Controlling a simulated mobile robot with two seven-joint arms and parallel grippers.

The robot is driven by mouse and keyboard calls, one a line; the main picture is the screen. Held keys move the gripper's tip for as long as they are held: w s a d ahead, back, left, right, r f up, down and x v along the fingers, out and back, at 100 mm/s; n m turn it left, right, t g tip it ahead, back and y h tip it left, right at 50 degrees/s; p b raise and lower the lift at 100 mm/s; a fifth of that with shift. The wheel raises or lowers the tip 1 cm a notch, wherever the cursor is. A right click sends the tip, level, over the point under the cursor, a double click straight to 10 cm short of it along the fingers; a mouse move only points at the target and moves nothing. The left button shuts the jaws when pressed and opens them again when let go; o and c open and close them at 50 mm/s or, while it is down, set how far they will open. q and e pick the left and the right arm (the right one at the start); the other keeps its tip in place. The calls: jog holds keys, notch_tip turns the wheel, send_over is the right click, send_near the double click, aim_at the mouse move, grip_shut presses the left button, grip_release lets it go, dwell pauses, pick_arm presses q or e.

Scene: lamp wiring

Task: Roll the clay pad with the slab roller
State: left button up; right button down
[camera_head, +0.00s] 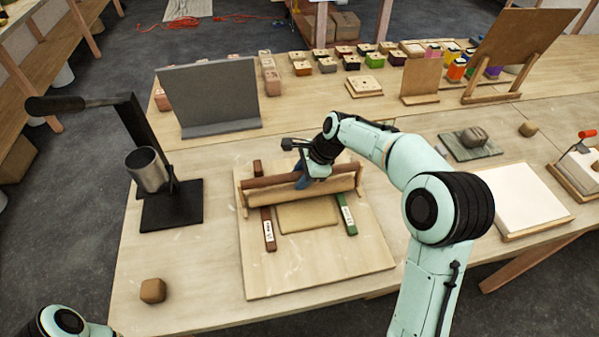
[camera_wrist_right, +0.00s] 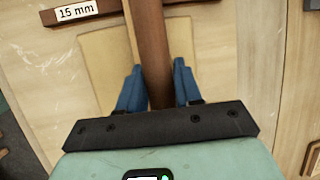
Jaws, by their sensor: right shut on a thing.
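The slab roller (camera_head: 270,182) is a long brown cylinder lying crosswise over the work board, beside a tan wooden rack. In the right wrist view the roller (camera_wrist_right: 151,40) runs between the blue fingers. My right gripper (camera_head: 303,176) is shut on its middle; it also shows in the right wrist view (camera_wrist_right: 157,88). I cannot tell whether the roller rests on the rack or is raised. The flat tan clay pad (camera_head: 308,217) lies in front of the rack, between a red-brown strip (camera_head: 268,232) and a green strip (camera_head: 347,219). My left gripper is out of view.
The work board (camera_head: 350,270) has bare room in front. A black stand with a metal cup (camera_head: 147,170) is at left, a small clay lump (camera_head: 153,290) at front left. A grey panel (camera_head: 210,98) stands behind. A white slab (camera_head: 518,200) lies at right.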

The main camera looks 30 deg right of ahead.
jog(key=shift+s+a, duration=0.2)
jog(key=shift+s, duration=0.65)
jog(key=shift+s+f+b, duration=0.15)
jog(key=shift+s+b, duration=0.2)
jog(key=shift+b, duration=0.1)
jog(key=shift+s+a+b, duration=0.3)
jog(key=shift+s+b, duration=0.05)
jog(key=shift+s, duration=0.55)
jog(key=shift+s+a, duration=0.1)
jog(key=shift+s, duration=0.4)
jog(key=shift+s+a+b, duration=0.2)
jog(key=shift+s+b, duration=0.3)
jog(key=shift+s, duration=0.5)
jog(key=shift+s+a, duration=0.15)
jog(key=shift+s, duration=0.5)
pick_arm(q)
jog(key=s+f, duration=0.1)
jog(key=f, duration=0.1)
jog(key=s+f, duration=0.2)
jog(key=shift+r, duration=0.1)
pick_arm(e)
jog(key=shift+w, duration=0.1)
